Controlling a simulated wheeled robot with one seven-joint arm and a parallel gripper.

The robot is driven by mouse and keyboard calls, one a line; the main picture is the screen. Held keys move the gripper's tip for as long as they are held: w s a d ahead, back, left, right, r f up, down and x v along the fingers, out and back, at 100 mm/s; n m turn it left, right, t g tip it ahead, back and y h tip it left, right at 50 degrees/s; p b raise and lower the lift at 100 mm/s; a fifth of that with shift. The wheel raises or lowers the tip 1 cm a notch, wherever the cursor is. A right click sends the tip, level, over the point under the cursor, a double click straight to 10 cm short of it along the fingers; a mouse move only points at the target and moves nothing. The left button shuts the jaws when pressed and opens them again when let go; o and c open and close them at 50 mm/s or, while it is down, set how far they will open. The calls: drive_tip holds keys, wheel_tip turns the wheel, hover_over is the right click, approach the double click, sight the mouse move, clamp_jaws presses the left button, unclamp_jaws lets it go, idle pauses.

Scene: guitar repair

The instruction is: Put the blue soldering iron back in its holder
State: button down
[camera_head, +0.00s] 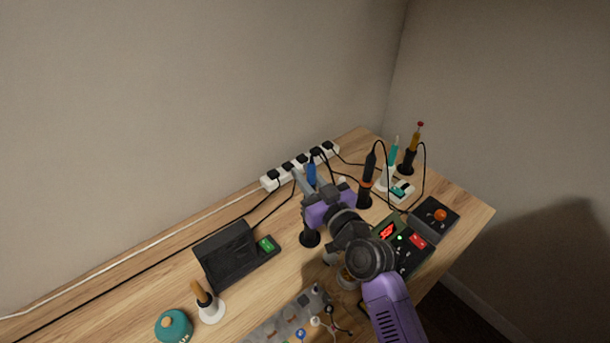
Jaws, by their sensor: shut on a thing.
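The blue soldering iron (311,173) stands roughly upright at the grey fingers of my gripper (306,183), which is shut on it. Only its blue handle shows above the fingers; its lower part is hidden behind my purple gripper body. A black holder (309,239) stands on the bench just below my gripper. I cannot tell whether the iron's tip is inside this holder or above it.
A white power strip (283,176) with black plugs lies behind my gripper. Several other irons stand in holders to the right, including a black one (368,170) and a teal one (392,153). Black station boxes (225,250) (435,217) sit left and right. Cables cross the wooden bench.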

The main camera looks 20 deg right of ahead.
drive_tip(key=shift+f, duration=0.1)
idle(0.4)
drive_tip(key=shift+f+b, duration=1.95)
drive_tip(key=shift+b, duration=0.4)
drive_tip(key=shift+f+b, duration=1.4)
drive_tip(key=shift+b, duration=0.1)
drive_tip(key=shift+f, duration=0.1)
drive_tip(key=shift+f+b, duration=0.7)
drive_tip(key=shift+b, duration=0.2)
drive_tip(key=c, duration=0.6)
unclamp_jaws()
